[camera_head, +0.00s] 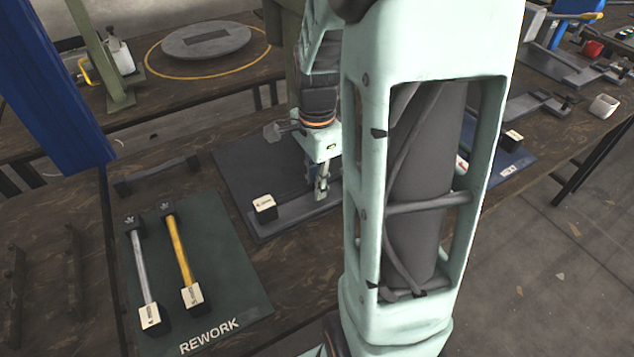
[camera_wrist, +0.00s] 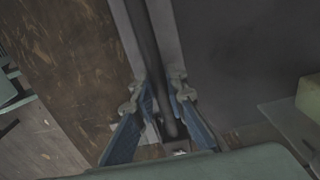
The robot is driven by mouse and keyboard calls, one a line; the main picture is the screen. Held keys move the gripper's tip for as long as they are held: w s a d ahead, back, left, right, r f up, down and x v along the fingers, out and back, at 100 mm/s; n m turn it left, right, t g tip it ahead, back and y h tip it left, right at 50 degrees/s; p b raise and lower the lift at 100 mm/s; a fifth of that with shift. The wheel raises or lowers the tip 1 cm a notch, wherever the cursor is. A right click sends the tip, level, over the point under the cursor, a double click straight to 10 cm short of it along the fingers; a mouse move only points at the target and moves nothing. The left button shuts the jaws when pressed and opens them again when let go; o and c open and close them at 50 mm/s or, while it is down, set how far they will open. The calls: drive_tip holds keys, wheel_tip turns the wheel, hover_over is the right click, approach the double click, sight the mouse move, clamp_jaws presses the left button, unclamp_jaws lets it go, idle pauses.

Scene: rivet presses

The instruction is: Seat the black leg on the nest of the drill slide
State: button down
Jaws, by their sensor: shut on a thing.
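The black leg shows in the wrist view as a dark shaft (camera_wrist: 146,45) running between my two blue fingers. My gripper (camera_wrist: 156,102) is shut on this shaft, and in the head view my gripper (camera_head: 321,188) points down over the drill slide. The drill slide (camera_head: 300,213) is a long grey fixture on a dark mat. A black end block with a pale label (camera_head: 264,206) shows at its left end, apparently the leg's end. The shaft lies over a grey strip in the wrist view. Whether it touches the nest, I cannot tell; my arm hides the right part.
A green REWORK mat (camera_head: 235,290) at left holds a silver leg (camera_head: 141,266) and a yellow leg (camera_head: 178,250). A dark bar (camera_head: 157,175) lies behind them. A green column (camera_head: 284,45) stands behind the slide. A blue post (camera_head: 50,85) rises at far left.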

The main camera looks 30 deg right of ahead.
drive_tip(key=shift+f, duration=0.2)
drive_tip(key=c, duration=1.8)
unclamp_jaws()
drive_tip(key=shift+c, duration=0.2)
drive_tip(key=shift+r, duration=0.1)
